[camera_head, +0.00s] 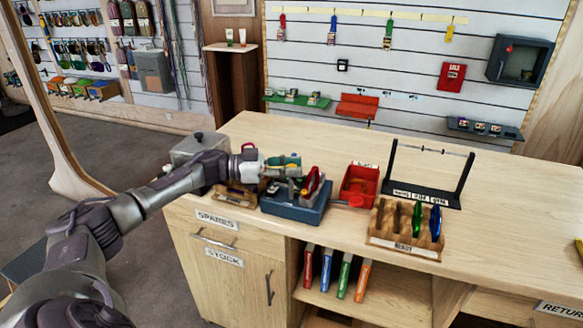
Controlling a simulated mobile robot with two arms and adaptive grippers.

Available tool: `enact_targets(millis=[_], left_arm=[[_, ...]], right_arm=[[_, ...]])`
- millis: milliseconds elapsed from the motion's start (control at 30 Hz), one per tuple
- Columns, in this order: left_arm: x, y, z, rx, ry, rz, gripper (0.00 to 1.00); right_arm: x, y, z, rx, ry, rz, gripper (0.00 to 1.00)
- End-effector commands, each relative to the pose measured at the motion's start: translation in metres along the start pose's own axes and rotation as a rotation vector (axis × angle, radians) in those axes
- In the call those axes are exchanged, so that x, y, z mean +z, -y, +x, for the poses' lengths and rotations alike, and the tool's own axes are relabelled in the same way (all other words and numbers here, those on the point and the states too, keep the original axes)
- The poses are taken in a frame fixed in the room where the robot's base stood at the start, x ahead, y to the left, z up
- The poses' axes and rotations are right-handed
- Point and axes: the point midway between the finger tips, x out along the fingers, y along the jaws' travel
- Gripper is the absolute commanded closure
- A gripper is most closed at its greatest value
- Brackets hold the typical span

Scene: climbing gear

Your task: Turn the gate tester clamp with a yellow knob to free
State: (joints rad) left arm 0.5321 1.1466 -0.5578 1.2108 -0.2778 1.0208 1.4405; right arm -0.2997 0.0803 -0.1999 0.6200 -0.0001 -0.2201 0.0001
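The gate tester (293,211) is a blue-grey block on the wooden counter, with a red carabiner-like piece (311,183) standing on its top. My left gripper (290,168) reaches in from the left, just over the back left of the tester. Teal and a little yellow show at its fingers. The clamp and its yellow knob are mostly hidden by the gripper or too small to make out. I cannot tell whether the fingers touch or hold anything. My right gripper is not in view.
A red bin (359,184) stands right of the tester, close by. A wooden rack (405,240) with green and blue carabiners and a black frame (427,192) stand further right. A wooden tray (236,195) and a grey box (197,147) lie left. The counter's back is clear.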

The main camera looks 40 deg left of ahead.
Motion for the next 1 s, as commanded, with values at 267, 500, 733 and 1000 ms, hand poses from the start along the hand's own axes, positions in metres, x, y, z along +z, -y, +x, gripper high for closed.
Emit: enact_targets(millis=[267, 500, 733, 1000], left_arm=[[0.000, 0.000, 0.000, -0.001, 0.000, 0.000, 0.46], [0.001, 0.001, -0.011, -0.004, 0.002, -0.001, 0.46], [0.002, 0.001, -0.057, -0.005, 0.006, -0.002, 0.46], [0.001, 0.001, -0.106, -0.003, 0.003, -0.001, 0.46]], right_arm=[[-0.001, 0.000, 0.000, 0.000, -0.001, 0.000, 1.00], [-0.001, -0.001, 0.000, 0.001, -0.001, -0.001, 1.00], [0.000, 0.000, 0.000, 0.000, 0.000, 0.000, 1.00], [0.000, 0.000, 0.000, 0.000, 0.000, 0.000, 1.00]])
